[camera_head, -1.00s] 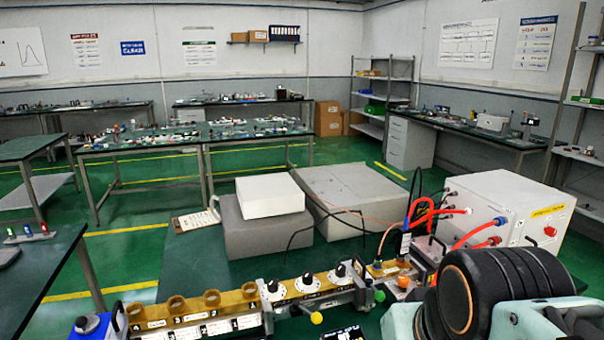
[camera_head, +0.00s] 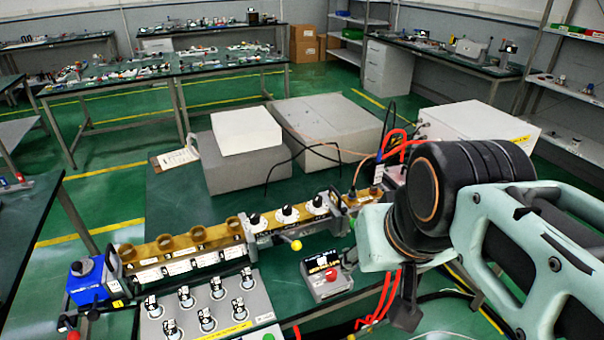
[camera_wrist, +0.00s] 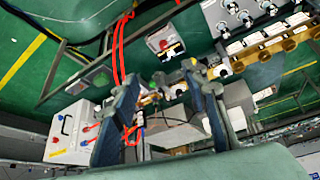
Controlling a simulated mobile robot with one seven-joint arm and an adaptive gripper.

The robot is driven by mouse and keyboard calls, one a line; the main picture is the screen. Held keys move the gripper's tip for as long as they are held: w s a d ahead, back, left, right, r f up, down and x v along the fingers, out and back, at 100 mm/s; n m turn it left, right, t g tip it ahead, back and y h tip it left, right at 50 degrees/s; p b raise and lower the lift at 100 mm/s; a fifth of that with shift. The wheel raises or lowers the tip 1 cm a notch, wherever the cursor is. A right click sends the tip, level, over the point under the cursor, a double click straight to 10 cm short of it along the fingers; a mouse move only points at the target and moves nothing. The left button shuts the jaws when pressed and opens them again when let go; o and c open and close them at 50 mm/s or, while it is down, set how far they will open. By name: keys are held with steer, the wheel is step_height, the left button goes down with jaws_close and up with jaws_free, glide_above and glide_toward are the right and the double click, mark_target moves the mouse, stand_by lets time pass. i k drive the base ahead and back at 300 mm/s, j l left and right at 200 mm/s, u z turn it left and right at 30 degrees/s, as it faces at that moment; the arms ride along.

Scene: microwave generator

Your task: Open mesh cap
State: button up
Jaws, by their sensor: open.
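A long brass waveguide bench (camera_head: 190,252) lies across the green table. It has open round brass sockets on its left part, white dials with black knobs (camera_head: 288,212) further right, and a brass end section (camera_head: 358,198) at the right. I cannot pick out the mesh cap with certainty; my arm covers part of that end. The bench also shows upside down at the upper right of the wrist view (camera_wrist: 268,48). My gripper (camera_wrist: 163,78) is open and empty, its two dark fingers spread, with the brass end section beyond them. In the head view it is mostly hidden by my arm.
A white generator box (camera_head: 478,128) with red cables stands behind my arm. Grey boxes (camera_head: 325,125) stand at the back.

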mark_target(80, 263)
steer(key=u, duration=1.4)
steer(key=i+u, duration=0.15)
steer(key=u, duration=0.4)
